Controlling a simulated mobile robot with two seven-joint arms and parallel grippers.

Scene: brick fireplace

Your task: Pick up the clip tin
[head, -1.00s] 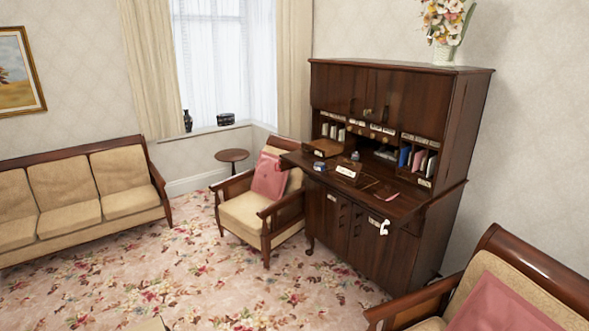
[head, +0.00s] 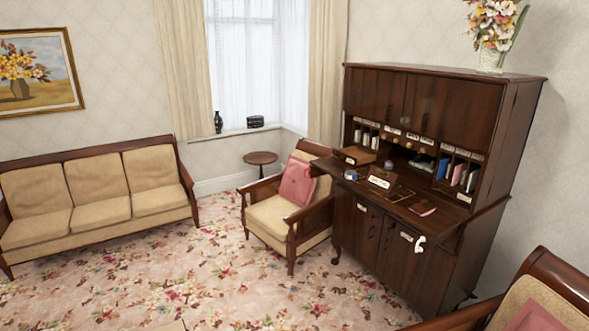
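A dark wooden bureau (head: 377,227) with an open writing shelf stands right of centre in the head view. Several small items lie on the shelf. One is a small blue-and-white item (head: 351,175) near its left front edge, and another is a small rounded item (head: 388,165) farther back. At this distance I cannot tell which item, if any, is the clip tin. A label stand (head: 380,182) and a dark red flat item (head: 422,209) also lie there. Neither of my grippers is in view.
A cushioned armchair (head: 270,217) with a pink cushion stands close to the bureau's left side. Another armchair (head: 543,270) is at the lower right. A sofa (head: 100,212) lines the left wall. A small round table (head: 260,158) is by the window. The flowered carpet (head: 200,285) in front is open floor.

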